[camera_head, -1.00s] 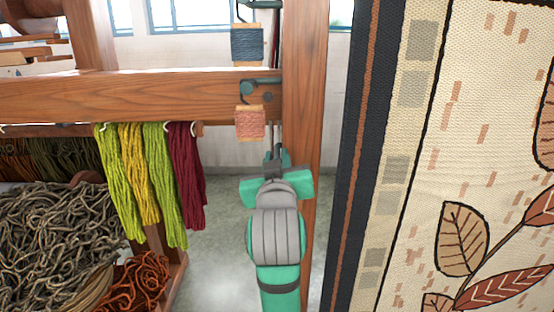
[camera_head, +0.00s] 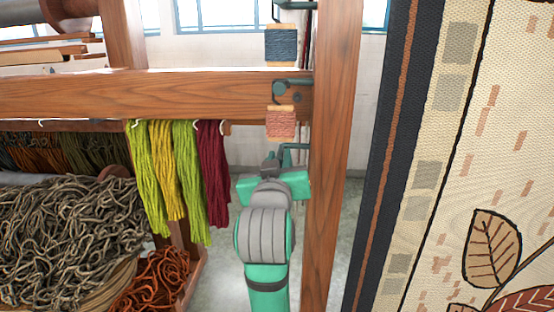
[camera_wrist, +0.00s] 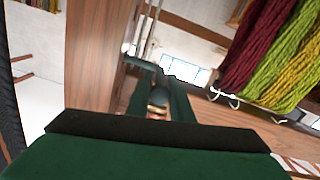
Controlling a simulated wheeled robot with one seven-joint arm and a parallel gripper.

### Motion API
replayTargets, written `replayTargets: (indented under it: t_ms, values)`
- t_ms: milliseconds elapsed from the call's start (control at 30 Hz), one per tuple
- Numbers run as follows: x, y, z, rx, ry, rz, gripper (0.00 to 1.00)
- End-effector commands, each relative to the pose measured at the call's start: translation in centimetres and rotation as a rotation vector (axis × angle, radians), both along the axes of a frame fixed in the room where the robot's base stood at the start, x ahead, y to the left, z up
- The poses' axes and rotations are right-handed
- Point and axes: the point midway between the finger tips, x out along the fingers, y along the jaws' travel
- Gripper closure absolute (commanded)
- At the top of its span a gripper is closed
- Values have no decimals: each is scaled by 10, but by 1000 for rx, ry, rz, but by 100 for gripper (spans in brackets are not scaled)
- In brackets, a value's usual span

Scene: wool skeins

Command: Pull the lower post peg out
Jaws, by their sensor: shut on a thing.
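The lower post peg (camera_head: 295,147) is a thin dark green rod below the pink skein, at the left side of the wooden post (camera_head: 333,150). Its right end is close to the post's edge; I cannot tell whether it is still in the post. My gripper (camera_head: 271,162) is shut on the peg's left part, left of the post. In the wrist view the peg (camera_wrist: 141,63) runs from beside the post (camera_wrist: 95,55) to between my fingers (camera_wrist: 159,100), which hide its held part.
A blue skein (camera_head: 281,46) hangs higher. Green, yellow and maroon hanks (camera_head: 212,175) hang close at left from the beam (camera_head: 170,95). A patterned rug (camera_head: 460,150) stands at right.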

Motion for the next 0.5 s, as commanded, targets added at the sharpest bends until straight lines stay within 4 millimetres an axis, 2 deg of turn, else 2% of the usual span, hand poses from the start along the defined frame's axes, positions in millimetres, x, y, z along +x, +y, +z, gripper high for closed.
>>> replayTargets:
  t_ms: [33, 67, 100, 500]
  values:
    - [1, 5, 0, -2, 0, 9, 100]
    - [1, 5, 0, -2, 0, 10, 78]
    - [1, 5, 0, -2, 0, 10, 69]
    - [-2, 4, 0, -2, 0, 7, 69]
